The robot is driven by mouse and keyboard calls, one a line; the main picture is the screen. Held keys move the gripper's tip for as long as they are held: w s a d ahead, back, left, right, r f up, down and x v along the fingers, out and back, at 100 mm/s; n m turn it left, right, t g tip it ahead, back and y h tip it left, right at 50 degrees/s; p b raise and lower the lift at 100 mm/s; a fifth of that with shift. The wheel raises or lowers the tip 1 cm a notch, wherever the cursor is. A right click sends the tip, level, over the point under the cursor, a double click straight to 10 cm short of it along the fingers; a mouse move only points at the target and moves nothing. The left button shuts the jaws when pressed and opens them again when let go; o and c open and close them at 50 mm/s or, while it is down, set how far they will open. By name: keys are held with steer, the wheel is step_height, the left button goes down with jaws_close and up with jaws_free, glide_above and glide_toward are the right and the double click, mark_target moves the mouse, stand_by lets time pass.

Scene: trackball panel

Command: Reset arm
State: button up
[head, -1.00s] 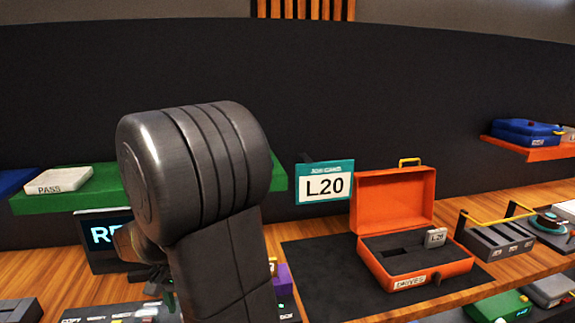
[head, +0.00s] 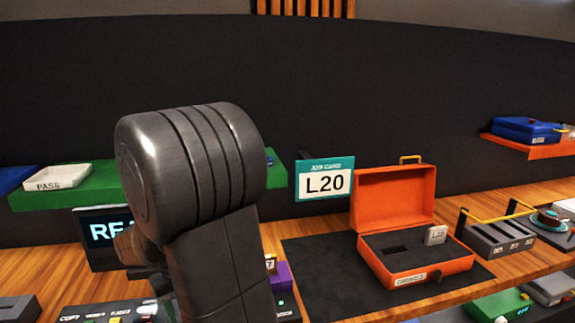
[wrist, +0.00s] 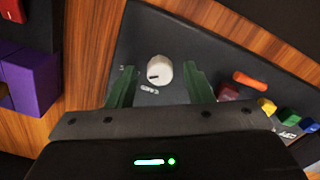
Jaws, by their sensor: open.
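My gripper (wrist: 160,84) shows in the wrist view with its two green fingers apart and nothing between them. A white round knob (wrist: 159,72) on a dark panel (wrist: 145,30) appears beyond the gap between the fingertips; I see no contact. In the head view my own arm covers most of the panel, and the gripper itself is hidden behind it. The panel's edge (head: 75,318) with small labels shows at the lower left.
An open orange case (head: 395,205) holds a grey L20 piece (head: 436,235) on a dark mat (head: 320,280). An L20 job card (head: 325,180) stands behind. A screen (head: 95,245) is partly covered. A purple block (wrist: 30,80) lies left of the panel.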

steer(key=n, duration=0.3)
steer(key=shift+n, duration=0.4)
steer(key=shift+r, duration=3.15)
